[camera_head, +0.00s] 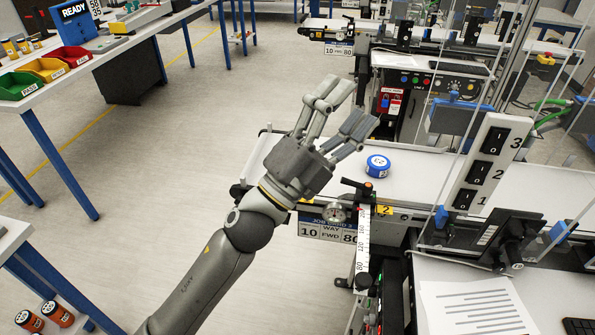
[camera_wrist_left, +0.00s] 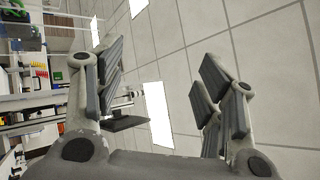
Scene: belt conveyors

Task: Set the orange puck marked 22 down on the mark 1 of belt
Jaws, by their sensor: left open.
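My left gripper (camera_head: 350,108) is open and empty, held above the left end of the white belt (camera_head: 430,176). Its two grey fingers also show in the left wrist view (camera_wrist_left: 165,88), spread apart with nothing between them. A blue puck (camera_head: 378,166) with a white label sits on the belt, just right of the gripper. A yellow tag reading 2 (camera_head: 385,210) is on the belt's front edge. I see no orange puck marked 22 and no mark 1 on the belt edge; my gripper and arm cover part of that edge. My right gripper is out of view.
Orange cylinders (camera_head: 58,313) stand at the bottom left. Red, yellow and green bins (camera_head: 47,70) are on the left table. A switch panel (camera_head: 486,165) numbered 1 to 3 and clear guard panels stand over the belt's right part. Open floor lies left of the belt.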

